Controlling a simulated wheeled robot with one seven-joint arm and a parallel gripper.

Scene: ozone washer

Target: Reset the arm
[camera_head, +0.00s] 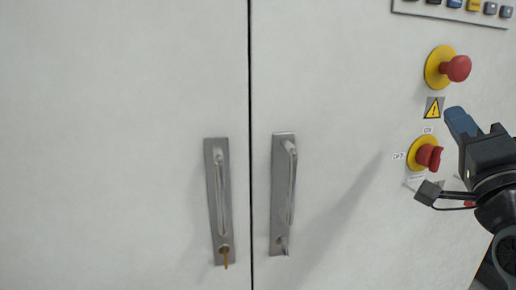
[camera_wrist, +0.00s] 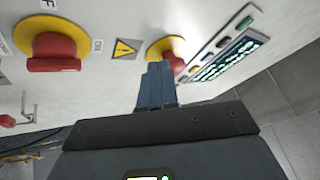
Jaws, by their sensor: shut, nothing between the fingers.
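My gripper (camera_head: 458,120) is at the right of the head view, in front of the cabinet's right door, beside the red rotary switch (camera_head: 428,156) on its yellow plate. Its blue fingers are shut with nothing between them. In the wrist view the closed fingers (camera_wrist: 157,72) point up toward the panel. The red emergency button (camera_wrist: 172,56) on a yellow ring is just beyond the fingertips and partly hidden by them. I cannot tell whether they touch. The rotary switch (camera_wrist: 52,52) is at the upper left of the wrist view.
The white cabinet has a left door handle (camera_head: 220,200) with a key below it and a right door handle (camera_head: 284,195). A yellow warning label (camera_head: 433,108) sits between the red controls. A button panel (camera_head: 455,8) is at the top right. The space before the left door is clear.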

